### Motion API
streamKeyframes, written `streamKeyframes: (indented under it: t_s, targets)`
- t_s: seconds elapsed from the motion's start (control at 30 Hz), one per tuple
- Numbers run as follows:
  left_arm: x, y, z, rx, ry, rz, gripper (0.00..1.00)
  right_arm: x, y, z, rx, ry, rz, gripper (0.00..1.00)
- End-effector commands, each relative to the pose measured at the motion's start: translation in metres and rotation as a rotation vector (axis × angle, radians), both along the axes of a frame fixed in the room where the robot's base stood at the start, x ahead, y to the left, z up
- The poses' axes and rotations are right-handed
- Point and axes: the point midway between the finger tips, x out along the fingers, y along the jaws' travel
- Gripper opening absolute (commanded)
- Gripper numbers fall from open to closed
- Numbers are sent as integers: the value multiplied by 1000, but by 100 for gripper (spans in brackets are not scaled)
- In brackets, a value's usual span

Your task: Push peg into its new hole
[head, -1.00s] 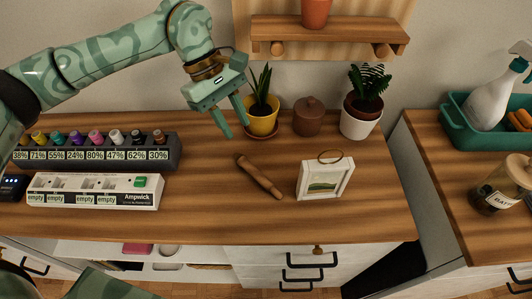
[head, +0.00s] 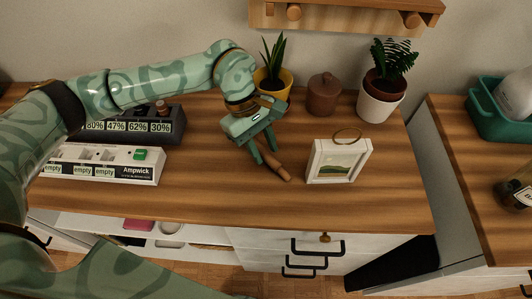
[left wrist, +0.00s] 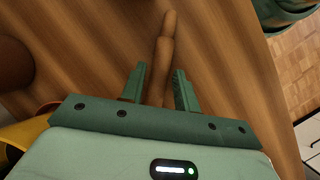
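The brown wooden peg (head: 280,166) lies on its side on the desk, left of a small framed picture. My left gripper (head: 266,160) is over the peg, pointing down at it, and hides part of it in the head view. In the left wrist view the peg (left wrist: 164,55) runs lengthwise between the two green fingertips (left wrist: 159,82), with a gap on each side. The left gripper is open. No empty hole shows in these frames. My right gripper is not in view.
The white picture frame (head: 337,162) stands close right of the peg. Behind are a yellow-potted plant (head: 273,84), a brown lidded jar (head: 323,95) and a white-potted fern (head: 380,103). A white charger strip (head: 110,165) lies left. The desk's front right is clear.

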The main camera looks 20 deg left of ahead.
Motion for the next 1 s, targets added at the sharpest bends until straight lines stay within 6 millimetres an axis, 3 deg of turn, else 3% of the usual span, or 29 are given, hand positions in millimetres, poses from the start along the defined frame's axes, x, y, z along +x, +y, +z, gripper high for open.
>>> streamKeyframes:
  t_s: [0.07, 0.27, 0.4, 0.77, 1.0]
  targets:
    - [-1, -4, -11, -1, 2, -1, 31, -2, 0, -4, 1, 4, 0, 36]
    - [-2, -4, -11, 0, 0, 0, 31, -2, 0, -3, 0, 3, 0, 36]
    - [-2, -4, -11, 0, 0, 0, 0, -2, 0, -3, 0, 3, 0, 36]
    - [-1, -4, -7, 0, -2, 1, 0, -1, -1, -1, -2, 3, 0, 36]
    - [-1, -4, 27, 0, -8, 0, 0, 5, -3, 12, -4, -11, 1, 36]
